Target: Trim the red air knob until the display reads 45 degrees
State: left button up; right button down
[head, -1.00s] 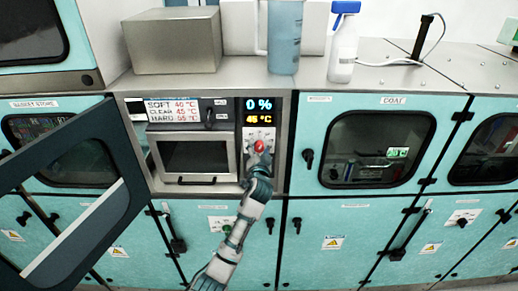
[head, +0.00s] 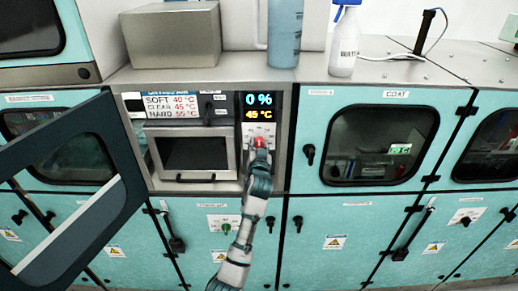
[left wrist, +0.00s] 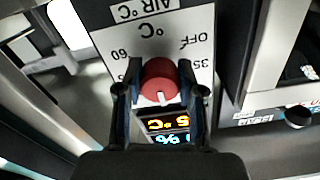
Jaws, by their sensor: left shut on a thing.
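The red air knob (head: 260,141) is on the narrow control panel right of the small oven-like door. In the left wrist view the knob (left wrist: 158,82) sits between my two fingers, its white mark pointing down toward the display. My left gripper (head: 259,147) is shut on the knob; it also shows in the left wrist view (left wrist: 161,76). The display (head: 259,107) above the knob reads 0 % in blue and 45 °C in yellow. In the left wrist view the display (left wrist: 168,130) is upside down and partly covered. My right gripper is not in view.
A sign (head: 172,105) lists SOFT 40, CLEAR 45, HARD 55 °C. An open dark-framed door (head: 75,215) stands out at the left. A grey box (head: 171,38), a blue container (head: 284,32) and a white spray bottle (head: 344,45) stand on the top.

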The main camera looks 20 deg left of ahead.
pick_arm(q)
jog(key=shift+f, duration=0.15)
jog(key=o, duration=1.1)
jog(key=shift+o, duration=0.2)
jog(key=v, duration=1.2)
jog(key=shift+d, duration=0.15)
